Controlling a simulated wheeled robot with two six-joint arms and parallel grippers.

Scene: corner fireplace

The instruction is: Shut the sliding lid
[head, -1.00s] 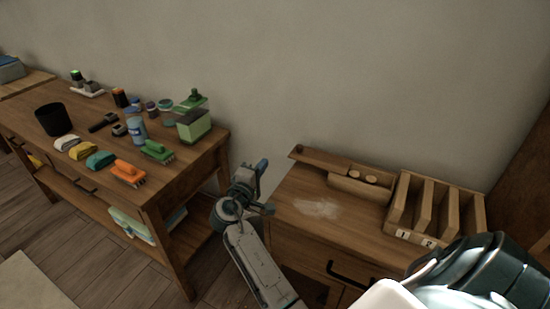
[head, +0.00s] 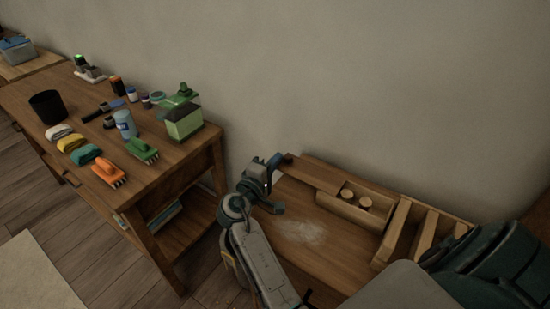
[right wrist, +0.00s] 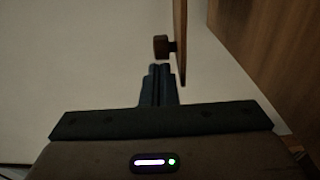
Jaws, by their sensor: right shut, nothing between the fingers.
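A long wooden box (head: 353,212) stands on the small wooden cabinet against the wall. Its flat sliding lid (head: 316,173) sticks out to the left, so the right part of the box is open and shows two round wooden pieces (head: 365,201). My right gripper (head: 277,160) is shut and empty at the lid's left end. In the right wrist view, the closed fingertips (right wrist: 160,70) are just short of a small dark wooden knob (right wrist: 161,46) on the lid, seen edge-on (right wrist: 180,35). I cannot tell whether they touch. My left gripper is not in view.
A slotted wooden rack (head: 398,230) stands right of the box, partly hidden by my own body. A pale smudge (head: 300,231) marks the clear cabinet top in front. A workbench (head: 150,185) with brushes, cloths, bottles and a black cup (head: 47,107) stands at the left.

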